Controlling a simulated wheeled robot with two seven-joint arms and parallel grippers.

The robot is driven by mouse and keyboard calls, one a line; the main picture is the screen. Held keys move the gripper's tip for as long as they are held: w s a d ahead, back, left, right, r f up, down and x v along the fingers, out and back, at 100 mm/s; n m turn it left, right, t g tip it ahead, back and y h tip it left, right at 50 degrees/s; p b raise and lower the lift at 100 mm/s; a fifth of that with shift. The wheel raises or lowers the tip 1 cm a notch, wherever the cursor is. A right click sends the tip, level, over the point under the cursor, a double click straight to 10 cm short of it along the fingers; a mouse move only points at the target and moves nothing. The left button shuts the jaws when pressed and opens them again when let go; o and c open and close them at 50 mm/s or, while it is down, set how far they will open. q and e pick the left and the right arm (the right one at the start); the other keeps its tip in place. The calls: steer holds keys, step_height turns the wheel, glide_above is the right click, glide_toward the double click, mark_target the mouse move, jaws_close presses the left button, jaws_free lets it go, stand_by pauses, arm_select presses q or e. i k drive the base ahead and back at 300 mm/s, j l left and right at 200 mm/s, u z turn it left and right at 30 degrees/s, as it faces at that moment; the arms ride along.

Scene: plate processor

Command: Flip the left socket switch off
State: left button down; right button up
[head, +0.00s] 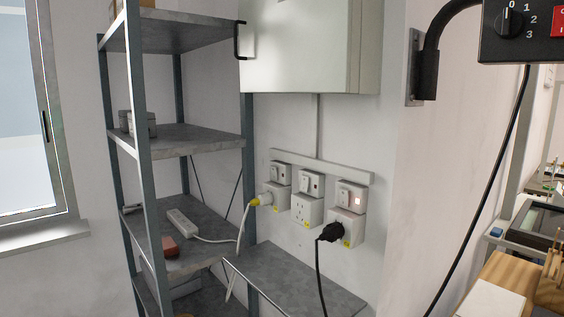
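Three wall sockets sit in a row on the white wall, each with a switch box above it. The left socket switch (281,172) is a small white-grey box. Below it, the left socket (278,194) holds a white plug (264,200) with a yellow part and a white cable. I cannot tell this switch's position at this size. The middle switch (311,184) is above an empty socket (306,211). The right switch (351,196) shows a pinkish light, and a black plug (331,232) is in the socket below. Neither of my grippers is in view.
A metal shelf unit (190,137) stands left of the sockets, with a power strip (181,223) on one shelf. A grey ledge (295,278) lies below the sockets. A white cabinet (300,45) hangs above. A black control box (525,30) is at upper right.

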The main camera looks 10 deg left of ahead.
mark_target(274, 169)
steer(key=i+j, duration=0.15)
steer(key=i, duration=0.35)
steer(key=i+j+z, duration=0.15)
steer(key=i, duration=0.4)
